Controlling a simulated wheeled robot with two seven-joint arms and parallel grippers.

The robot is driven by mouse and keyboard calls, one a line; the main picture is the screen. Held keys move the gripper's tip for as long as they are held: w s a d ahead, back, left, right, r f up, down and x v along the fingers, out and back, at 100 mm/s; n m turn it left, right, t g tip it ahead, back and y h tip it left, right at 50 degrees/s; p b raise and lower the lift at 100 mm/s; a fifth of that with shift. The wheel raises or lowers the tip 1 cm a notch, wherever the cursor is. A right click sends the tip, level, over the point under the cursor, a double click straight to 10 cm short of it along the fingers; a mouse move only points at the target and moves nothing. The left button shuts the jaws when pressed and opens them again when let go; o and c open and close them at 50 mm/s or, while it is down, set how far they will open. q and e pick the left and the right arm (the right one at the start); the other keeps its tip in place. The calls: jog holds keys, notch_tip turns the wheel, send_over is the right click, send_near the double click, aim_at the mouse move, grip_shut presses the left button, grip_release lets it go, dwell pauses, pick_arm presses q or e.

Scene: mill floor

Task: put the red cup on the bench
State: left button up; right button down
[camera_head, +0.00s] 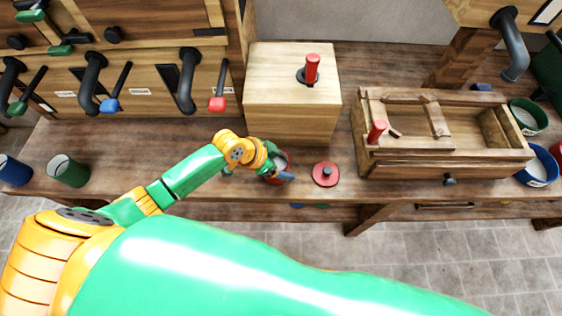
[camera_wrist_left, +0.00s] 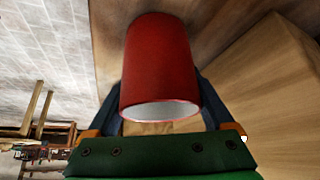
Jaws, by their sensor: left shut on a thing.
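The red cup (camera_wrist_left: 158,65) fills the middle of the left wrist view, with its pale open rim towards the camera. My left gripper (camera_head: 280,172) is shut on it, with one dark finger on each side. In the head view only a small part of the cup shows past the gripper. The gripper is over the front part of the wooden bench (camera_head: 225,190), in front of the pale wooden box. I cannot tell whether the cup touches the bench. My right gripper is not in view.
A red lid-like disc (camera_head: 325,174) with a dark knob lies just right of the gripper. The pale box (camera_head: 290,75) stands behind, and a wooden tray-like frame (camera_head: 440,165) at right. A green cup (camera_head: 68,171) and blue cup (camera_head: 14,171) stand at left.

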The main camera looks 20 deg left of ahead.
pick_arm(q)
jog(key=shift+f, duration=0.1)
jog(key=o, duration=1.3)
jog(key=shift+s+a+r, duration=0.1)
jog(key=shift+a+r, duration=0.05)
jog(key=shift+r, duration=0.25)
jog(key=p+v, duration=0.1)
jog(key=v, duration=1)
jog(key=shift+s+r, duration=0.15)
jog(key=shift+r, duration=0.05)
